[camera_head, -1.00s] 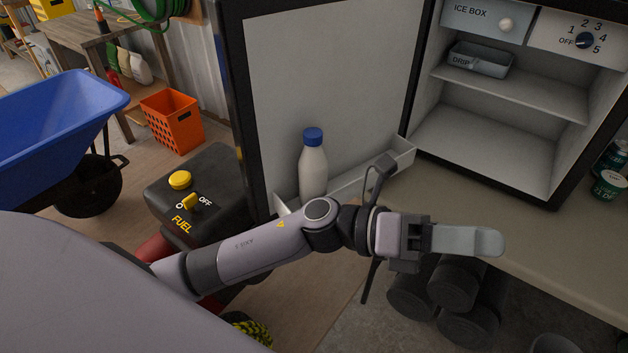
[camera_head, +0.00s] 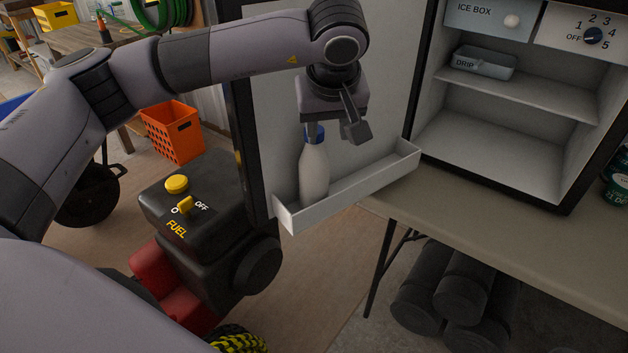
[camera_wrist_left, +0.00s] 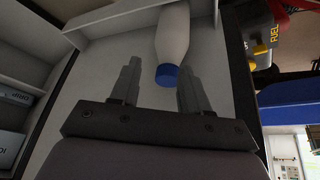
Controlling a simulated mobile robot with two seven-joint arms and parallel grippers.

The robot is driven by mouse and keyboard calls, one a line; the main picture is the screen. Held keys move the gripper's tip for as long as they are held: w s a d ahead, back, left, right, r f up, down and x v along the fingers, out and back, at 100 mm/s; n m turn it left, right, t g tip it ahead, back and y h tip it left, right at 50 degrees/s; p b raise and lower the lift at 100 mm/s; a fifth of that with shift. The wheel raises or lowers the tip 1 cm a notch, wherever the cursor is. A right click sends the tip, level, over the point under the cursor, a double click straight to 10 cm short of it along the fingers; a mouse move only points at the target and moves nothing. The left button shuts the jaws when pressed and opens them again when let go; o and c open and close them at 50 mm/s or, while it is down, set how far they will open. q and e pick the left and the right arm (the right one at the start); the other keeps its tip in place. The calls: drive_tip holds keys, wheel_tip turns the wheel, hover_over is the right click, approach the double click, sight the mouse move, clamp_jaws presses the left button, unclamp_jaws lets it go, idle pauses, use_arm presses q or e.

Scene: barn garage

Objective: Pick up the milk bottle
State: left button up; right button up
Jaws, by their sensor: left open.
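The milk bottle (camera_head: 314,173) is white with a blue cap and stands upright in the white door shelf (camera_head: 345,196) of the open fridge door. My left gripper (camera_head: 316,130) points down from above, at the cap. In the left wrist view the bottle (camera_wrist_left: 172,35) lies ahead with its blue cap (camera_wrist_left: 167,74) near the fingertips. The open fingers of the left gripper (camera_wrist_left: 157,78) show on either side of the cap there, with a gap to the left finger. Part of the cap is hidden by the gripper in the head view. My right gripper is not in view.
The open fridge (camera_head: 505,120) stands on a table (camera_head: 480,215) at the right. A black and red fuel machine (camera_head: 205,215) stands below and left of the door. An orange crate (camera_head: 172,132) is on the floor behind. The door panel is close behind the bottle.

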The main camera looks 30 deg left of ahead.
sight(313, 162)
use_arm(q)
drive_tip(key=shift+y, duration=0.6)
drive_tip(key=w+a+f, duration=0.1)
drive_tip(key=a+f, duration=0.1)
drive_tip(key=w+a+f, duration=0.2)
drive_tip(key=shift+w+a+f+p, duration=0.2)
drive_tip(key=shift+w+a+p, duration=0.05)
drive_tip(key=shift+p, duration=0.15)
drive_tip(key=shift+r, duration=0.1)
clamp_jaws()
